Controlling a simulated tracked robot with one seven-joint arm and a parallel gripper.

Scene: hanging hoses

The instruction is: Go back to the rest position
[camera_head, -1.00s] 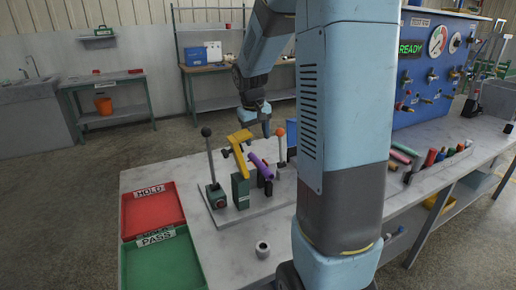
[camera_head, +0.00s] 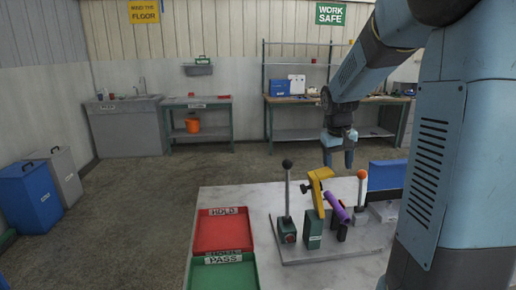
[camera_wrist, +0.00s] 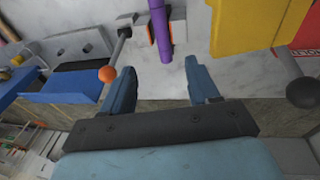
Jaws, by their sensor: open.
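My gripper (camera_head: 338,164) hangs from my blue arm above and behind the test fixture in the head view, with nothing between its fingers. In the wrist view its two blue fingers (camera_wrist: 163,82) stand wide apart. The purple hose (camera_head: 338,207) sits tilted in the fixture, beside the yellow clamp (camera_head: 318,190), apart from my gripper. The purple hose (camera_wrist: 161,35) also shows in the wrist view, beyond the fingertips. My arm covers the right side of the head view.
A black-knobbed lever (camera_head: 287,190) and an orange-knobbed lever (camera_head: 361,185) stand on the fixture's plate. The red tray (camera_head: 222,230) and green tray (camera_head: 224,274) lie at left on the bench. Open floor lies beyond the bench, before the back tables.

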